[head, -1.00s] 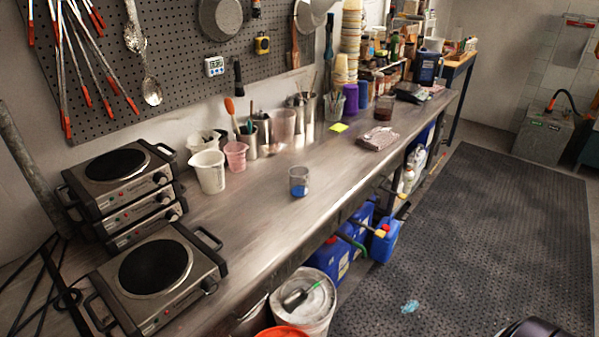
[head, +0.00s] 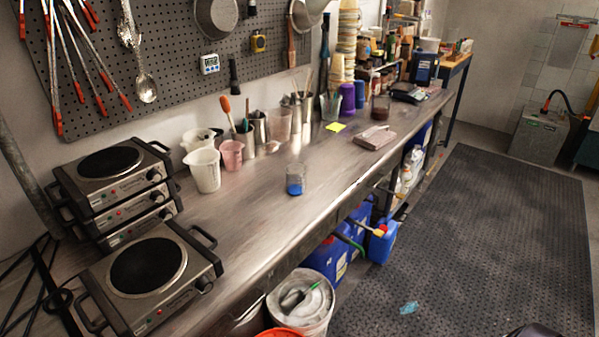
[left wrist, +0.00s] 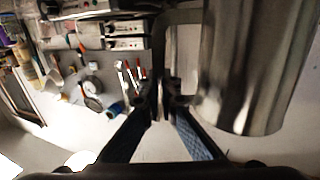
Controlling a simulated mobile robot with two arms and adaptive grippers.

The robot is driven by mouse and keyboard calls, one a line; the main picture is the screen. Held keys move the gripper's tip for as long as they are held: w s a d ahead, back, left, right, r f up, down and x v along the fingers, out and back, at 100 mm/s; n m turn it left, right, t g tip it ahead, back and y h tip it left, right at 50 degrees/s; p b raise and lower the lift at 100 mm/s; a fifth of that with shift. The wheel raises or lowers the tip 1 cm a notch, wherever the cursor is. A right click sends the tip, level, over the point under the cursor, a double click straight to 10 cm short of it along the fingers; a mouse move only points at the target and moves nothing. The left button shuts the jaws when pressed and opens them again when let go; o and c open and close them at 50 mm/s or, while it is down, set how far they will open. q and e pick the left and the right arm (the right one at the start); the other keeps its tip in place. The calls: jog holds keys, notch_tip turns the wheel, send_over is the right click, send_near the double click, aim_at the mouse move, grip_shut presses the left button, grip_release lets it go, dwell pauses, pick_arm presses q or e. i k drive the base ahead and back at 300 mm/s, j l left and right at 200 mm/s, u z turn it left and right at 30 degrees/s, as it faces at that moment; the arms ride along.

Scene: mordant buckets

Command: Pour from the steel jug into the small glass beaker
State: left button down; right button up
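The small glass beaker (head: 295,180) stands upright on the steel bench in the head view, with blue at its bottom. The steel jug (left wrist: 255,70) fills the upper right of the left wrist view, close to the camera; its contents are hidden. My left gripper (left wrist: 165,105) is shut on what looks like the jug's handle, beside the jug's body. Neither the jug nor my grippers show in the head view. My right gripper is in no view.
Hot plates (head: 147,265) stand at the bench's left end. A white jug (head: 205,170) and a pink beaker (head: 231,154) stand behind the glass beaker. A grey folded stack (head: 375,137) lies farther right. The bench around the glass beaker is clear. Buckets and blue canisters stand below.

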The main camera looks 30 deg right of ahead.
aim_at(296, 180)
jog(key=z, duration=0.45)
jog(key=l+z, duration=0.1)
jog(key=z, duration=0.8)
jog(key=i+l+z, duration=0.1)
jog(key=z, duration=0.35)
jog(key=i+l, duration=0.4)
jog(key=i+l+z, duration=0.05)
jog(key=i, duration=0.05)
